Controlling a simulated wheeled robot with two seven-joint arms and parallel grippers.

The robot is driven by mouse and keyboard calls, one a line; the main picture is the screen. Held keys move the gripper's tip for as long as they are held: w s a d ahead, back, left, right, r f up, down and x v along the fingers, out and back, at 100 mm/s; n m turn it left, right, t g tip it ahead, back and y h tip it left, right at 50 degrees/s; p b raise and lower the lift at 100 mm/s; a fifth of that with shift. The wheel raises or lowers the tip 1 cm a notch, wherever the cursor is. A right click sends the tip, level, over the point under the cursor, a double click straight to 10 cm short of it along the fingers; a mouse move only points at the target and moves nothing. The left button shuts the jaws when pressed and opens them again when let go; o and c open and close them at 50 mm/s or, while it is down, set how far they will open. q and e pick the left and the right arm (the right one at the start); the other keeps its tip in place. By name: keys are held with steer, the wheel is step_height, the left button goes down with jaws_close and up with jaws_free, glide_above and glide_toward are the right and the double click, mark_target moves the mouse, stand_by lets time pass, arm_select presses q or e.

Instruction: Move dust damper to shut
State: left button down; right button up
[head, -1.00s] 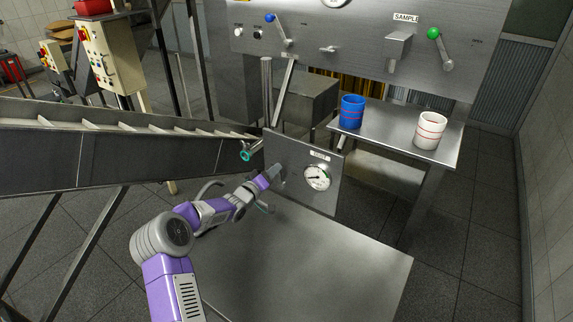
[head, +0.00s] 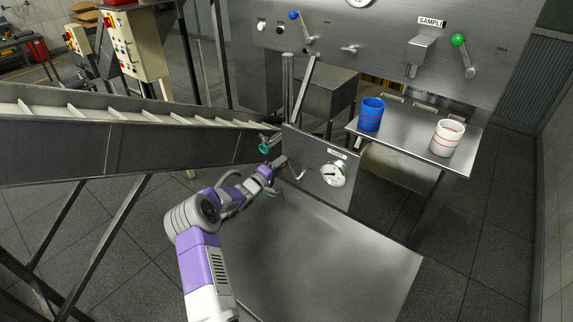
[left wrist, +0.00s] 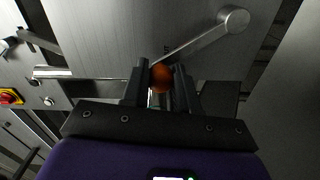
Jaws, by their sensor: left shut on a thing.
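A small grey metal panel (head: 312,178) with a label and a round gauge (head: 333,174) stands in the middle of the head view. A short lever (head: 297,173) is on its left part, and I take it to be the dust damper's. My left gripper (head: 281,162) is at the panel's left edge, at the lever's free end. In the left wrist view, the gripper (left wrist: 161,82) is shut on the lever's orange ball knob (left wrist: 161,78). The lever's grey arm (left wrist: 196,43) slopes up right to a round pivot (left wrist: 234,18). My right gripper is not in view.
A teal-handled valve (head: 266,146) sits just left of the panel, beside the sloping conveyor (head: 110,150). A side table with a blue cup (head: 370,114) and a white cup (head: 447,137) stands at the right. A bare metal surface (head: 325,262) lies below the panel.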

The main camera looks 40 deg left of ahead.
arm_select(q)
steer(key=shift+a, duration=0.1)
steer(key=c, duration=0.9)
jaws_free()
steer(key=shift+o, duration=0.2)
steer(key=shift+s, duration=0.1)
steer(key=s, duration=0.7)
steer(key=shift+s+d, duration=0.2)
steer(key=shift+d, duration=0.2)
